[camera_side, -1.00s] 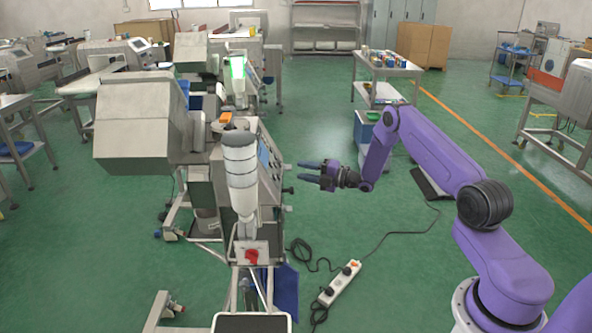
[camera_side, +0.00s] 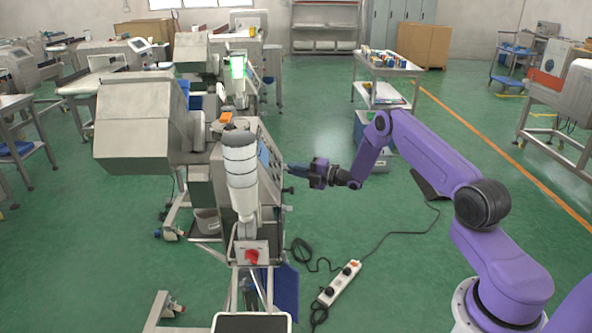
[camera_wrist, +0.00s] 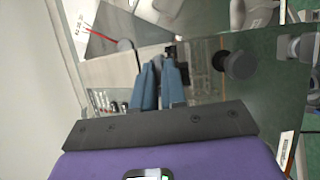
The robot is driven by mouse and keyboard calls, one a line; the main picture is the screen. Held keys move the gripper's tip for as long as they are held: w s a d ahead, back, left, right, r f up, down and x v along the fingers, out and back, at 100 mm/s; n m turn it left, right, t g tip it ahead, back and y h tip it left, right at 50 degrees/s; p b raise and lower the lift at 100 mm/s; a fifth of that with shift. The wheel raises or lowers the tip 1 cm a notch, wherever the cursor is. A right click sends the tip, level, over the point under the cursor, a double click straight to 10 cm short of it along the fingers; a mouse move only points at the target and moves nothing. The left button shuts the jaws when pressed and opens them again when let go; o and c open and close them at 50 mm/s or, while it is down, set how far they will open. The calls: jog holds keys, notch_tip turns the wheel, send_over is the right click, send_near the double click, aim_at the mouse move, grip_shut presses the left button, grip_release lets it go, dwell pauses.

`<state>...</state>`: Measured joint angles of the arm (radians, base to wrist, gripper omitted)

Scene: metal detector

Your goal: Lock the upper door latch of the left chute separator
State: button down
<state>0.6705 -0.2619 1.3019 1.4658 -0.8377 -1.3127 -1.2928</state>
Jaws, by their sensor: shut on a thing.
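The chute separator (camera_side: 210,170) is the grey metal machine left of my arm. My gripper (camera_side: 291,170) has reached its right side, with the blue fingers pointing left. In the wrist view the fingers of my gripper (camera_wrist: 160,75) are close together, their tips at a small dark part on the machine front that looks like the door latch (camera_wrist: 170,52). The fingers mostly hide this part, so its turn position cannot be told.
A black knob (camera_side: 288,190) sticks out of the machine just below my gripper. A white power strip (camera_side: 340,283) and its cable lie on the green floor in front. A trolley (camera_side: 385,70) with goods stands behind.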

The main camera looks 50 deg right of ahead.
jog(key=shift+w+d+r+m+g+y, duration=0.15)
jog(key=shift+m+g+y, duration=0.25)
jog(key=shift+m+g, duration=1.35)
jog(key=shift+w+d+r+m+g+y, duration=0.15)
jog(key=shift+m+g+y, duration=0.4)
jog(key=shift+m, duration=2.15)
jog(key=shift+d+r+m+g+y, duration=0.2)
jog(key=shift+m+g, duration=1.1)
jog(key=shift+m, duration=0.95)
jog(key=shift+a, duration=0.15)
jog(key=c, duration=1.2)
grip_release()
jog(key=v, duration=1.7)
jog(key=shift+s+d+f, duration=0.1)
jog(key=shift+d+f, duration=0.05)
jog(key=shift+d, duration=0.1)
